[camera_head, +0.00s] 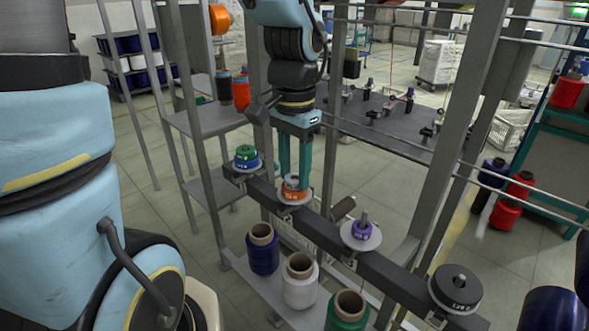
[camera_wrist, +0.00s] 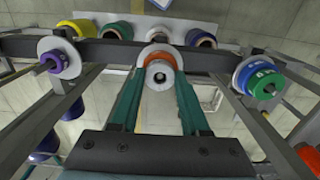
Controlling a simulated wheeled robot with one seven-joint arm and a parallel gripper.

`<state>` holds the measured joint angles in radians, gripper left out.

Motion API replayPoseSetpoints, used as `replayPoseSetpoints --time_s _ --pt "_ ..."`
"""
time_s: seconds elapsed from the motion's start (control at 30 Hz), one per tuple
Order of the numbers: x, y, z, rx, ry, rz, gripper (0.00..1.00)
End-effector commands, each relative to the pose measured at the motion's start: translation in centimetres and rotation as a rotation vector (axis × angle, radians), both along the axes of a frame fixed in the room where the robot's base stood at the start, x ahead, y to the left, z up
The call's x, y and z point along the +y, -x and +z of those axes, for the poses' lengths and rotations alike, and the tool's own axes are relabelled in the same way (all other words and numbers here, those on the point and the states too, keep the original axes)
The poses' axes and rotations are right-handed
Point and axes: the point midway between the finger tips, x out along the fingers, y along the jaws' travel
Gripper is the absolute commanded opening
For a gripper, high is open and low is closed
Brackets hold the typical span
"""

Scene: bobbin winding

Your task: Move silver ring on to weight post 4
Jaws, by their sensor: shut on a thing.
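The silver ring (camera_wrist: 159,75) is between the two green fingers of my gripper (camera_wrist: 160,70), which is shut on it. In the head view my gripper (camera_head: 293,182) points straight down at the second post from the left. An orange weight (camera_head: 294,193) sits there on a pale disc; it also shows just beyond the ring in the wrist view (camera_wrist: 157,55). The silver ring is close over the orange weight. I cannot tell whether they touch or whether the post is inside the ring, as the fingers partly cover it.
Along the same dark rail (camera_head: 325,230) are a green-and-blue weight stack (camera_head: 246,158) to the left, a purple weight (camera_head: 361,231) and a black weight (camera_head: 455,288) to the right. Thread bobbins, including a white one (camera_head: 299,285), stand below. An upright frame post (camera_head: 445,150) rises at right.

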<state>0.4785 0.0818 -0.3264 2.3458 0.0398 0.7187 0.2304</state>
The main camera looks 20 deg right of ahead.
Motion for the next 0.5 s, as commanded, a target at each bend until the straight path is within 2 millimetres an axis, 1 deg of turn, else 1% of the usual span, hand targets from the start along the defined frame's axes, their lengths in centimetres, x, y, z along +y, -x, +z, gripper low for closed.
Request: replayPoseSetpoints --time_s 0.17,0.5 --pt "0.0 0.0 0.5 0.0 0.0 0.0 0.0" --pt "0.0 0.0 2.4 0.0 0.0 0.0 0.0"
